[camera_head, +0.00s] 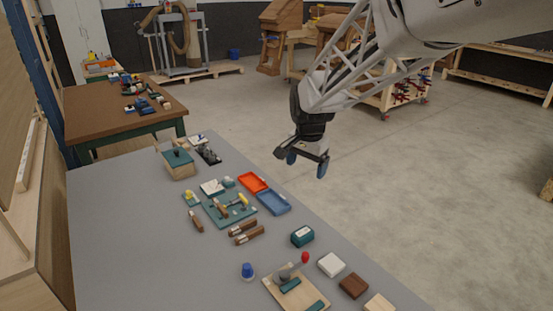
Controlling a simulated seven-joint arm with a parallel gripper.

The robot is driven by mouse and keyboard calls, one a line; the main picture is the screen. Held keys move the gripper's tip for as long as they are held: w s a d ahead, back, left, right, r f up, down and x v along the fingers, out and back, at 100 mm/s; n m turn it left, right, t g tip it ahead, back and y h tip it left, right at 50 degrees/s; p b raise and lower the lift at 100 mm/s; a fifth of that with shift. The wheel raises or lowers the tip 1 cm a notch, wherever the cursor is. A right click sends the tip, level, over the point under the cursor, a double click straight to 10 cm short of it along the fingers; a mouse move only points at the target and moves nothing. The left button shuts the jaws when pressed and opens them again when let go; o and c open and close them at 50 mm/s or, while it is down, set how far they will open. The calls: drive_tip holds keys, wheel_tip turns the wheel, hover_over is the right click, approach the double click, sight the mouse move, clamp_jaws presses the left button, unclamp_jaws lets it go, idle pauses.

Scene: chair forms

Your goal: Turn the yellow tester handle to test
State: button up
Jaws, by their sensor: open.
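A small yellow piece (189,195) stands on a small green base at the left of the grey table (120,235); it looks like the tester handle, but it is too small to tell which way it points. Another yellow-handled item (240,200) lies on a green mat (232,217) to its right. My gripper (307,164) is open and empty, with blue fingertips pointing down. It hangs in the air to the right of both yellow pieces in the picture, well apart from them.
Orange (253,182) and blue (273,202) trays lie right of the mat. Brown-handled tools (246,232) lie in front. The table's left side is clear.

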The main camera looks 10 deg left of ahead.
drive_tip(key=w+a+f+m, duration=0.2)
drive_tip(key=w+a+f, duration=0.55)
drive_tip(key=a, duration=0.35)
drive_tip(key=m+g, duration=0.1)
hover_over(243, 197)
wheel_tip(243, 197, down, 8)
drive_tip(key=shift+a+f, duration=0.1)
drive_tip(key=shift+f, duration=0.15)
drive_tip(key=shift+f, duration=3.9)
drive_tip(key=c, duration=0.9)
